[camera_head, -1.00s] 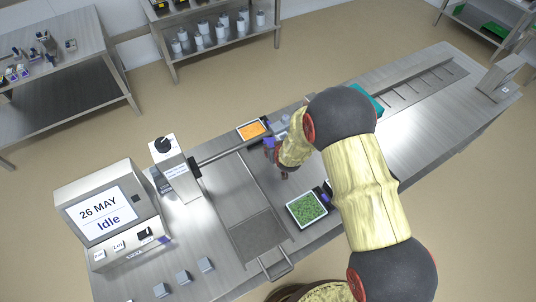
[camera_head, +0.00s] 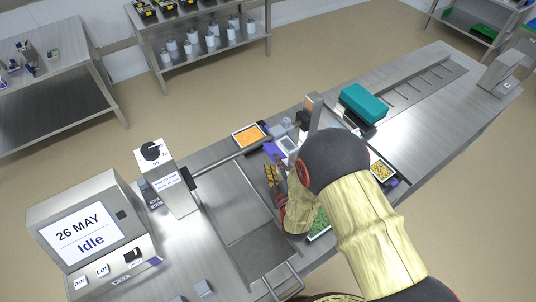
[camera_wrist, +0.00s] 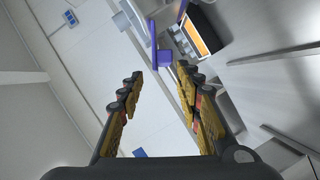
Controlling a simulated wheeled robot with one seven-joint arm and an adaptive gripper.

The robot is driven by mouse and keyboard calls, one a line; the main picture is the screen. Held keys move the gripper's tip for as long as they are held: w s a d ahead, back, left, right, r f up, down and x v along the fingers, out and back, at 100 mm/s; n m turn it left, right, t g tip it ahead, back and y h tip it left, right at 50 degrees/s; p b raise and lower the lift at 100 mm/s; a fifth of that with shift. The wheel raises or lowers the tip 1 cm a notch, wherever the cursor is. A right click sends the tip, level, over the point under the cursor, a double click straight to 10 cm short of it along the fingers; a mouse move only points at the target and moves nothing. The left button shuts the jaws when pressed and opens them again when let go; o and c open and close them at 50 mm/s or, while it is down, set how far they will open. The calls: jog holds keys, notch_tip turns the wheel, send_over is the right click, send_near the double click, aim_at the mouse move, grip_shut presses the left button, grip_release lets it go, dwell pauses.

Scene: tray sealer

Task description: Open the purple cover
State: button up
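The purple cover (camera_head: 273,151) shows as a small purple piece beside the tray with orange food, near the middle of the bench. In the wrist view a purple upright piece with a flat bar (camera_wrist: 157,45) stands beyond the fingertips, roughly between them in the picture. My gripper (camera_head: 271,174) is just on the near side of the purple piece, with a gap apparent. In the wrist view my gripper (camera_wrist: 159,75) has its two yellow fingers spread, with nothing between them. My arm hides part of the bench and of the tray with green food.
The orange-food tray (camera_head: 249,146) lies behind the gripper. A metal bar (camera_head: 237,153) runs from the dial post (camera_head: 170,183) across the bench. A teal block (camera_head: 362,103) and a yellow-food tray (camera_head: 382,171) lie right. The display (camera_head: 87,236) reads Idle.

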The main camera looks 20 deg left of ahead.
aim_at(270, 151)
jog(key=x, duration=0.7)
jog(key=shift+w+b, duration=0.15)
jog(key=shift+b, duration=0.2)
jog(key=shift+c, duration=0.5)
jog(key=c, duration=0.7)
